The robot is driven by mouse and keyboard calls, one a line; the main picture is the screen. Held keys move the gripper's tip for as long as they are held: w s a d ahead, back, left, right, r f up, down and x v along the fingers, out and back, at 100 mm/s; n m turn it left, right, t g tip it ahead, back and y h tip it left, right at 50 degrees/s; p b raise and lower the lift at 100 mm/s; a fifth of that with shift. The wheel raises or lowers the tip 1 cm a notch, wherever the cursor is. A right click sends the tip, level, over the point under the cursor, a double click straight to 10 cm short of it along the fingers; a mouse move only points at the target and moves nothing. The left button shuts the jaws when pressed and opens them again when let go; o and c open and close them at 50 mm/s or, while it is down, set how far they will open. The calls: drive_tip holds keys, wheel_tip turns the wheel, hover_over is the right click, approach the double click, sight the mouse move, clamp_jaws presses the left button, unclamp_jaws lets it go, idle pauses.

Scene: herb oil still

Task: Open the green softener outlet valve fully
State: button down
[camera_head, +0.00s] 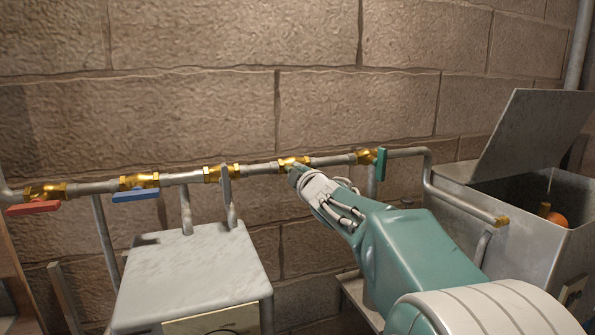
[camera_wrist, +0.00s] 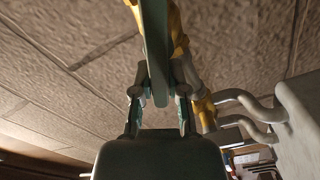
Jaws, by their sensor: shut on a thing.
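In the wrist view, my gripper (camera_wrist: 160,98) is shut on a green lever (camera_wrist: 155,45), which runs up from between the two fingertips. A brass valve body (camera_wrist: 179,38) shows just behind the lever. In the head view, my arm ends at a brass valve (camera_head: 294,161) on the wall pipe, right of the grey box. My fingertips and the held lever are hidden there by my own arm. Another green handle (camera_head: 381,163) stands across the pipe on a brass valve farther right, clear of my gripper. How far the held lever is turned cannot be told.
A red handle (camera_head: 33,208) and a blue handle (camera_head: 136,195) lie along the pipe at left. The grey box (camera_head: 190,265) has two pipes rising from it. An open metal tank (camera_head: 520,230) with a raised lid (camera_head: 535,130) stands at right. The stone wall is close behind.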

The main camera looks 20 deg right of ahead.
drive_tip(key=n, duration=0.1)
drive_tip(key=f+n, duration=0.1)
drive_tip(key=n, duration=0.3)
drive_tip(key=shift+a+f, duration=0.15)
drive_tip(key=shift+f, duration=0.1)
drive_tip(key=shift+f+n, duration=0.1)
drive_tip(key=shift+n, duration=0.2)
drive_tip(key=c, duration=0.6)
unclamp_jaws()
drive_tip(key=shift+c, duration=0.2)
drive_tip(key=shift+a, duration=0.1)
drive_tip(key=shift+r, duration=0.2)
drive_tip(key=s, duration=1.2)
drive_tip(key=shift+a+f, duration=0.1)
